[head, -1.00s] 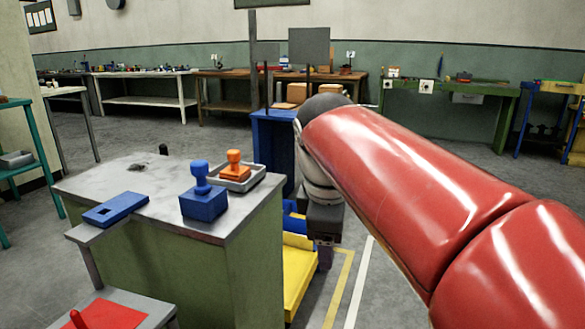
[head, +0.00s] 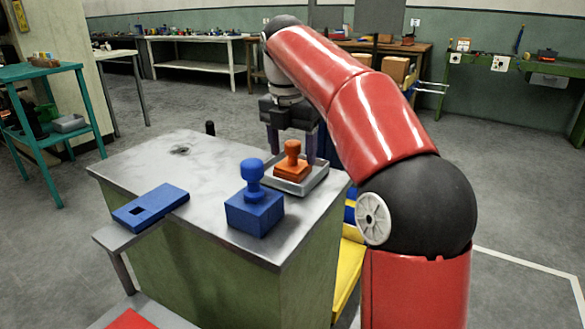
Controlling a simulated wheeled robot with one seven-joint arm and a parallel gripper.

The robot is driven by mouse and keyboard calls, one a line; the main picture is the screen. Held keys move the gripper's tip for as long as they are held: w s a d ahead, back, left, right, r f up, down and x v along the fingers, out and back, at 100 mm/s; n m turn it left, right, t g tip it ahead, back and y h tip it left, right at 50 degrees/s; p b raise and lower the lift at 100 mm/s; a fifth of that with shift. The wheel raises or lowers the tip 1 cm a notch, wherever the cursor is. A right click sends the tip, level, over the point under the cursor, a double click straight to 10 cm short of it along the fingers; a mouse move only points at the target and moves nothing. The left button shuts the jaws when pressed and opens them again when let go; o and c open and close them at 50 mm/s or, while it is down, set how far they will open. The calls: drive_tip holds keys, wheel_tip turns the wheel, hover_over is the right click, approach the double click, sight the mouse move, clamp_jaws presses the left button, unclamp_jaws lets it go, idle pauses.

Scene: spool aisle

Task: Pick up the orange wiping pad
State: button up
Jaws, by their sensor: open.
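The orange wiping pad (head: 292,165) has a square base and an upright knobbed handle. It sits in a shallow grey tray (head: 318,182) at the right back of the metal-topped bench (head: 135,163). My gripper (head: 293,148) points down, open, just behind the pad and tray as seen from the head. Its two dark fingers are spread to either side of the pad's handle in the picture. The pad hides part of the space between them, so I cannot tell the exact gap in depth. I see no contact.
A blue block with a knobbed handle (head: 254,208) stands just in front of the tray. A small black peg (head: 210,128) stands at the back edge. The bench's left middle is clear.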

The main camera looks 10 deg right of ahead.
sight(294, 140)
wheel_tip(294, 140, down, 3)
drive_tip(key=shift+w+d+r+b, duration=0.15)
drive_tip(key=shift+b, duration=0.15)
drive_tip(key=c, duration=0.8)
drive_tip(key=shift+o, duration=0.2)
drive_tip(key=shift+r, duration=0.15)
wheel_tip(294, 140, up, 8)
drive_tip(key=p, duration=0.3)
drive_tip(key=shift+r, duration=0.85)
drive_tip(key=o, duration=0.5)
drive_tip(key=shift+c, duration=0.2)
drive_tip(key=c, duration=0.3)
